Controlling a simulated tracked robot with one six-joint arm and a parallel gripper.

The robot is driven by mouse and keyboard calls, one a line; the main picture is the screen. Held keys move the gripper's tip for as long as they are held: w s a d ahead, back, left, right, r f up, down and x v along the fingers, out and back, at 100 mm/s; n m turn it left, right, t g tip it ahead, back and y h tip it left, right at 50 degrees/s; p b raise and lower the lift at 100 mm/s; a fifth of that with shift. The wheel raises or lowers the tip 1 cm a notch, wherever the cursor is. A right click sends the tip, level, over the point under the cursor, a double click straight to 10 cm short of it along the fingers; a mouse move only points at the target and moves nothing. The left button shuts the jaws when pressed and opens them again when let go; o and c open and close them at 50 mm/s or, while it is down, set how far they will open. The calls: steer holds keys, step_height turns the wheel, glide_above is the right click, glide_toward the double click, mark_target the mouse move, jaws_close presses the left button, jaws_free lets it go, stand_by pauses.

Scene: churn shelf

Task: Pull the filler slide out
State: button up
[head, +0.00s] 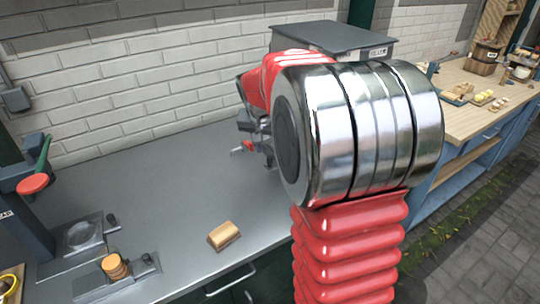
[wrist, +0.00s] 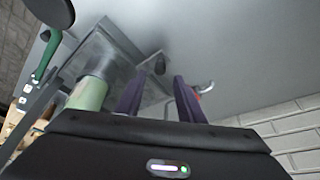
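I take the filler slide to be the flat metal plate (head: 88,238) with a round hollow and a dark knob (head: 112,219), on the grey bench at the left in the head view. In the wrist view a dark knob (wrist: 159,66) shows on a metal part, beyond the gap between my fingers. My gripper (wrist: 155,85) is open, its two purple fingers apart with nothing held. A pale green cylinder (wrist: 89,93) shows left of the fingers. In the head view my arm largely hides my gripper, which is well right of the plate.
A wooden block (head: 223,235) and a round tan stack (head: 115,266) are near the bench front. A grey box (head: 335,38) stands at the back. The middle bench (head: 165,190) is clear. A brick wall (head: 130,85) runs behind.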

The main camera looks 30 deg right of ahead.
mark_target(270, 157)
steer(key=shift+x, duration=2.65)
jaws_close()
